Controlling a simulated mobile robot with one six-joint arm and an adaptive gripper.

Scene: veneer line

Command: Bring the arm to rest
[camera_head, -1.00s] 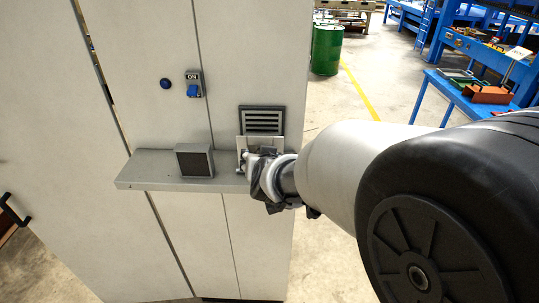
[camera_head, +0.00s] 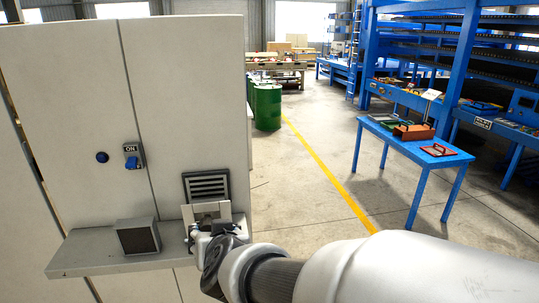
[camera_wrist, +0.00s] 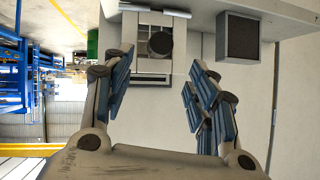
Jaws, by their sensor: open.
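My arm reaches in from the lower right of the head view to the front of a grey cabinet (camera_head: 195,90). My gripper (camera_wrist: 160,65) is open, its two blue-padded fingers apart with nothing between them. In the head view the gripper (camera_head: 207,235) is at the right end of the cabinet's shelf, just below a slatted vent. A pale square plate (camera_wrist: 147,65) with a round dark knob (camera_wrist: 160,42) is beyond the fingertips in the wrist view. Whether any finger touches it I cannot tell.
The grey shelf (camera_head: 90,254) juts from the cabinet and carries a dark-faced box (camera_head: 138,238) left of my gripper. A blue switch (camera_head: 132,160) marked ON is above. Green drums (camera_head: 267,107) and a blue table (camera_head: 380,132) stand farther right. Open floor lies between.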

